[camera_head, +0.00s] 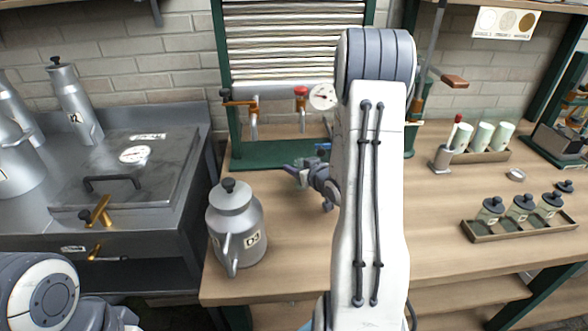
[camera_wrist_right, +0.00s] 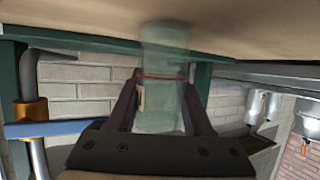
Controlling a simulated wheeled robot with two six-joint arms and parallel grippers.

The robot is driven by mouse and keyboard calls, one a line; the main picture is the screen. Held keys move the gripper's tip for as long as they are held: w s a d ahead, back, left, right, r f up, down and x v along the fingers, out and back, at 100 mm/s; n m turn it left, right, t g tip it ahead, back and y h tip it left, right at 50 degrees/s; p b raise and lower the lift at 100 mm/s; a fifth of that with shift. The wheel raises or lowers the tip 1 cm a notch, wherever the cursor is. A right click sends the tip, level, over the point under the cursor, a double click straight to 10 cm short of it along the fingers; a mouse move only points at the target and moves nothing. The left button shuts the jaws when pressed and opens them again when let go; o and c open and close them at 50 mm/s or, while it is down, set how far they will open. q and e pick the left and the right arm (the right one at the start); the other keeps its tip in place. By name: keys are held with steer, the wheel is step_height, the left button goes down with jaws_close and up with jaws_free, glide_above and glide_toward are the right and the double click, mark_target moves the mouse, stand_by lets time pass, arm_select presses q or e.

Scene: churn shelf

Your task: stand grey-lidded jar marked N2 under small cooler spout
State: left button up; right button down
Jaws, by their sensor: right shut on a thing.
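My right gripper (camera_head: 312,180) reaches over the bench in front of the green cooler frame, partly hidden by my arm. In the right wrist view, which is upside down, my right gripper (camera_wrist_right: 160,100) is shut on a clear, greenish glass jar (camera_wrist_right: 162,60) with a red line around it. Its pale label shows only edge-on, so the marking is unreadable, and its lid is hidden. The jar's base is close to the bench top; contact cannot be told. A spout with a copper collar (camera_wrist_right: 30,110) and blue handle (camera_wrist_right: 50,130) is beside it. My left gripper is out of view.
Two taps, one with an orange lever (camera_head: 240,101) and one with a red knob (camera_head: 301,91), hang from the cooler. A grey can marked D3 (camera_head: 236,222) stands at the bench's left. A tray (camera_head: 520,232) of dark-lidded jars is at right.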

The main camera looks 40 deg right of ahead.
steer(key=shift+f, duration=0.1)
steer(key=c, duration=0.7)
jaws_free()
steer(key=shift+f, duration=0.1)
steer(key=shift+c, duration=0.2)
steer(key=o, duration=0.4)
steer(key=shift+a, duration=0.1)
steer(key=shift+r, duration=0.2)
steer(key=shift+s+r, duration=0.1)
steer(key=v, duration=0.7)
steer(key=shift+s+r, duration=0.1)
steer(key=b+v, duration=0.2)
steer(key=b, duration=0.6)
steer(key=shift+s, duration=0.3)
steer(key=shift+b+v, duration=0.95)
steer(key=shift+b, duration=0.1)
